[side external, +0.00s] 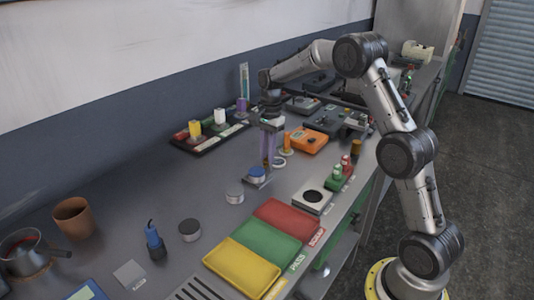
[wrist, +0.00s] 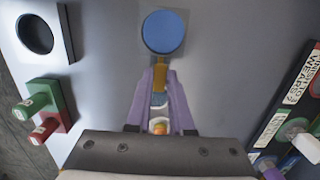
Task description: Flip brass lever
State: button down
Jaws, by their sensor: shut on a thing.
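My gripper (side external: 267,160) has purple fingers pointing down to the bench; in the wrist view its fingertips (wrist: 160,68) are close together. They are shut on a narrow brass-coloured piece (wrist: 161,75), which looks like the brass lever; its far end is close to a blue-topped round thing (wrist: 165,32). The blue-topped thing (side external: 257,171) stands on a small plate just in front of my gripper. Whether the lever is tilted or upright cannot be told. A white and orange thing (wrist: 159,127) shows between the fingers, lower in the wrist view.
Red (side external: 287,218), green (side external: 266,243) and yellow (side external: 240,264) trays lie in front. An orange box (side external: 306,140) and a dark rack (side external: 207,138) are behind.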

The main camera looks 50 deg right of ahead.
jog(key=shift+d+y, duration=0.3)
jog(key=shift+y, duration=0.85)
jog(key=shift+d+y, duration=0.25)
jog(key=shift+y, duration=0.9)
jog(key=c, duration=0.8)
grip_release()
jog(key=v, duration=1.3)
jog(key=shift+d+r, duration=0.3)
jog(key=shift+a, duration=0.1)
